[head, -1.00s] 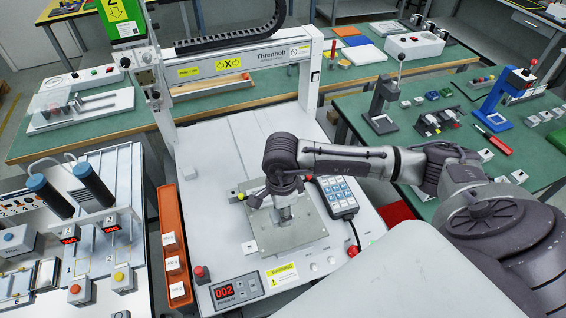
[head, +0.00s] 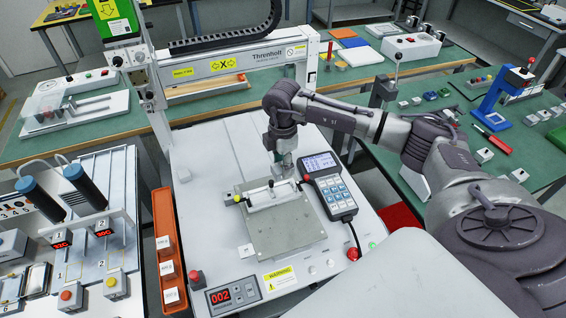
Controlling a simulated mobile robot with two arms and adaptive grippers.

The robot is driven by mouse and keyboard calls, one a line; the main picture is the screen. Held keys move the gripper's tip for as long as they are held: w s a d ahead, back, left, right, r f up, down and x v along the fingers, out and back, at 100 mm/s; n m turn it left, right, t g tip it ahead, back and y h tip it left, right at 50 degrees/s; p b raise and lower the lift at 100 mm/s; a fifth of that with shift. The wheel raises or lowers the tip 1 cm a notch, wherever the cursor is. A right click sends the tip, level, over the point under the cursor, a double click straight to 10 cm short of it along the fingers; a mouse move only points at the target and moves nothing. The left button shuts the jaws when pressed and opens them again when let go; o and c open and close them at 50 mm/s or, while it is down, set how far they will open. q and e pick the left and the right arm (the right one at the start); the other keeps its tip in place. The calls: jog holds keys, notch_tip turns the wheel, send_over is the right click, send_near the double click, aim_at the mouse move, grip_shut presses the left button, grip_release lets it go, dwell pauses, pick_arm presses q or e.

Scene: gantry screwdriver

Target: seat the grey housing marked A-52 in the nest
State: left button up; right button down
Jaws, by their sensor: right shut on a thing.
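My right gripper (head: 283,165) hangs fingers-down above the back right part of the fixture plate (head: 290,238). It is shut on a small greyish part between its fingers. The part is mostly hidden and I can read no A-52 mark on it. On the back half of the plate is a pale bar-like fixture (head: 268,195) with a yellow knob at its left end, which seems to be the nest. I cannot tell whether the held part touches it. My left gripper is not in view.
A keypad pendant (head: 334,192) lies close to the right of the plate. An orange bin (head: 166,220) with several labelled blocks stands to the left. The gantry frame (head: 235,68) rises behind.

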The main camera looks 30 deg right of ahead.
jog(key=shift+w+d+m, duration=0.15)
jog(key=shift+m, duration=0.45)
jog(key=shift+f, duration=0.1)
notch_tip(320, 180, down, 7)
jog(key=b, duration=0.6)
jog(key=shift+f, duration=0.15)
jog(key=shift+r+p, duration=0.4)
jog(key=shift+p, duration=0.05)
dwell(0.7)
jog(key=shift+f+b, duration=0.35)
jog(key=shift+f, duration=0.65)
dwell(0.7)
jog(key=c, duration=0.6)
grip_release()
